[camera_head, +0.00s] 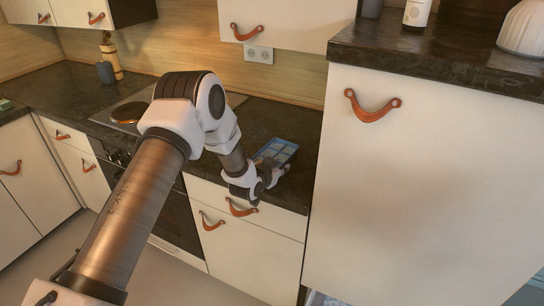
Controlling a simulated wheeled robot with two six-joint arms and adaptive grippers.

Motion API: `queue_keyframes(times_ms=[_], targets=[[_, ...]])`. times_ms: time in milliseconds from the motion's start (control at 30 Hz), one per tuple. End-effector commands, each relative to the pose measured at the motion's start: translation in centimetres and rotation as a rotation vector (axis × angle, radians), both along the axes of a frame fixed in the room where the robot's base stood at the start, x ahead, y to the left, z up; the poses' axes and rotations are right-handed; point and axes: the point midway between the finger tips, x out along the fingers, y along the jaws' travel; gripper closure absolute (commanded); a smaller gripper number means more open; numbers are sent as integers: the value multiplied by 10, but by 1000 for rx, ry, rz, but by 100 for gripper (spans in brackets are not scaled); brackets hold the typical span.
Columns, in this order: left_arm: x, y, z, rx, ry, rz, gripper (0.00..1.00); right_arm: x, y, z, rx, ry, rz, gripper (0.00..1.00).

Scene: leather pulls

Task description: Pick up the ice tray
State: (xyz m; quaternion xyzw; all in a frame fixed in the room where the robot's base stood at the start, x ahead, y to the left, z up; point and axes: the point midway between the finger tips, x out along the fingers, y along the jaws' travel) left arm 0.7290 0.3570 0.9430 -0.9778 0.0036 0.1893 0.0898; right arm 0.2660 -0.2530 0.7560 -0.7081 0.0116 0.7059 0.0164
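The ice tray (280,147) is a flat blue tray with a pale rim. It lies on the dark counter, close to the tall white cabinet. My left gripper (272,172) is at the near edge of the tray, just above the counter's front edge. It partly hides the near part of the tray. The fingers are small and dark here, so I cannot tell whether they are open or shut, or whether they touch the tray. My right gripper is not in view.
The dark counter (262,118) has free room behind the tray. A tall white cabinet (420,180) stands to the right. A cooktop with a pan (130,112) is to the left. White drawers with leather pulls (240,208) are below. A wall socket (259,54) is behind.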

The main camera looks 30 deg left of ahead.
Motion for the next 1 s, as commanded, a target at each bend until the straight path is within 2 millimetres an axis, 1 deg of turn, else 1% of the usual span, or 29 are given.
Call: queue_keyframes(times_ms=[67, 267, 300, 333, 367, 833, 1000], targets=[[6, 0, -3, 2, 1, -1, 68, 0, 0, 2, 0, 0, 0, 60], [6, 0, -4, 0, 3, 0, 68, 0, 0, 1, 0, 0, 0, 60], [6, 0, -4, 0, 3, 0, 82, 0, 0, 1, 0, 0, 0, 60], [6, 0, -4, 0, 3, 0, 92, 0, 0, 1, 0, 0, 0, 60], [6, 0, -4, 0, 3, 0, 100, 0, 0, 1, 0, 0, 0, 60], [6, 0, -3, 0, 2, -1, 100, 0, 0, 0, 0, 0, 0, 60], [7, 0, 2, -1, 0, 0, 100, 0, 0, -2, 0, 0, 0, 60]])
